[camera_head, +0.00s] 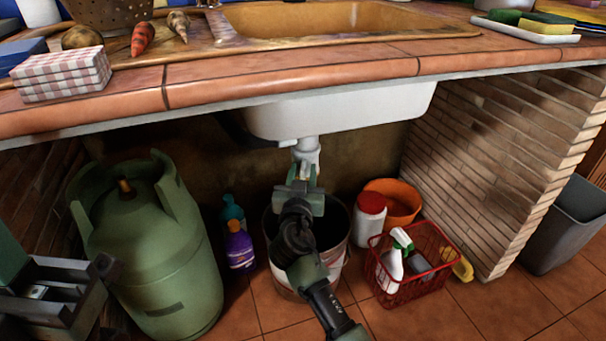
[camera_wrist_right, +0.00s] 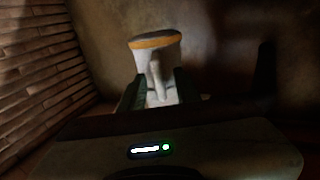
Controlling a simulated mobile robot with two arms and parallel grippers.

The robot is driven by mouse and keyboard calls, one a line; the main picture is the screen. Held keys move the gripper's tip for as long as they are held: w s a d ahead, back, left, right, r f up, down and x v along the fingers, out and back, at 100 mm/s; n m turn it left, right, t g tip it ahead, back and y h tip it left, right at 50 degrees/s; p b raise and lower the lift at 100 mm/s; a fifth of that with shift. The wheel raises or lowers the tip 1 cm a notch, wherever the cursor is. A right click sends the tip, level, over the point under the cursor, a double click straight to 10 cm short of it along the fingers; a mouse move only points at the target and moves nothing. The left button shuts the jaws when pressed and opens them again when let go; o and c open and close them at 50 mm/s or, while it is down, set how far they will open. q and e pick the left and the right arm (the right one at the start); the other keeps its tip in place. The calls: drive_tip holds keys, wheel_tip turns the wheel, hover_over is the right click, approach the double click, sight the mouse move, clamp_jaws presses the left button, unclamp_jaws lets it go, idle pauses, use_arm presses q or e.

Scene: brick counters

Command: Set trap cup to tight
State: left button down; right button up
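The white trap (camera_head: 306,150) hangs from the underside of the sink. In the right wrist view the trap cup (camera_wrist_right: 157,72) is a pale, upright piece with an orange ring near its top and a rib down its front. My right gripper (camera_head: 302,178) reaches up to it from below, above the bucket. Its two green fingers flank the cup with no clear gap on either side, so it looks shut on the cup. The cup's lower part is hidden by the gripper. Dark, blocky parts of my left arm (camera_head: 60,292) show at the lower left; its finger opening cannot be made out.
A green gas cylinder (camera_head: 150,245) stands left, beside a purple bottle (camera_head: 240,248). A bucket (camera_head: 336,262) is below the trap. A red-lidded white tub (camera_head: 369,218), an orange bowl (camera_head: 402,200) and a red basket (camera_head: 425,285) stand right, before a brick wall (camera_head: 500,150).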

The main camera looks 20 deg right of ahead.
drive_tip(key=shift+w+d, duration=0.1)
drive_tip(key=shift+w, duration=0.1)
clamp_jaws()
idle(1.3)
